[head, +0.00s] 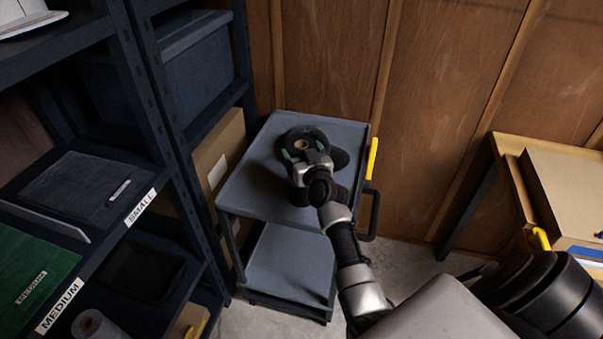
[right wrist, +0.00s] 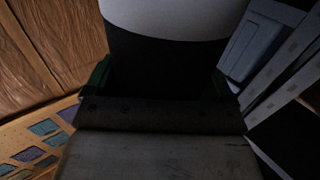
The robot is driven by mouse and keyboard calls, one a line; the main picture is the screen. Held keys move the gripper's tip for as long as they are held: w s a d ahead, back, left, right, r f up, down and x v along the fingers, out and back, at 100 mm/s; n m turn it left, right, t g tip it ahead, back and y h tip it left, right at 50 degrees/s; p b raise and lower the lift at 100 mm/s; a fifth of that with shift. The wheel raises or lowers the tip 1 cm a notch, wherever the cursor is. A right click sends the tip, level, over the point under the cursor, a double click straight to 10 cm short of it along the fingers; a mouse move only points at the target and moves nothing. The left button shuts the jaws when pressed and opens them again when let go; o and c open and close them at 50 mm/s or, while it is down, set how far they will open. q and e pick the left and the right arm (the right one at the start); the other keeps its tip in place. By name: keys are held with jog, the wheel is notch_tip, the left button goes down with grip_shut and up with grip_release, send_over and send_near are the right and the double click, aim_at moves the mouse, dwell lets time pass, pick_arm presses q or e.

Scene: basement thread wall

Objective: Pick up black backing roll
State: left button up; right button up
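The black backing roll (head: 301,134), a dark round roll with a brown core, is over the grey top of a cart in the head view. My right gripper (head: 304,154) is at its near side, its green-padded fingers spread apart. In the right wrist view the dark side of the roll (right wrist: 165,65) fills the space between the two fingers (right wrist: 160,82). I cannot tell whether the fingers press on it or only stand beside it, nor whether it rests on the cart. My left gripper is not in view.
The cart (head: 251,186) has a lower shelf and a dark handle at right. Dark shelving (head: 146,206) with labelled bins stands close at left. A wooden table (head: 516,185) is at right, and a wooden wall (head: 440,100) is behind. Bare floor shows between cart and table.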

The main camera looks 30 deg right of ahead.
jog(key=c, duration=0.9)
jog(key=shift+c, duration=0.2)
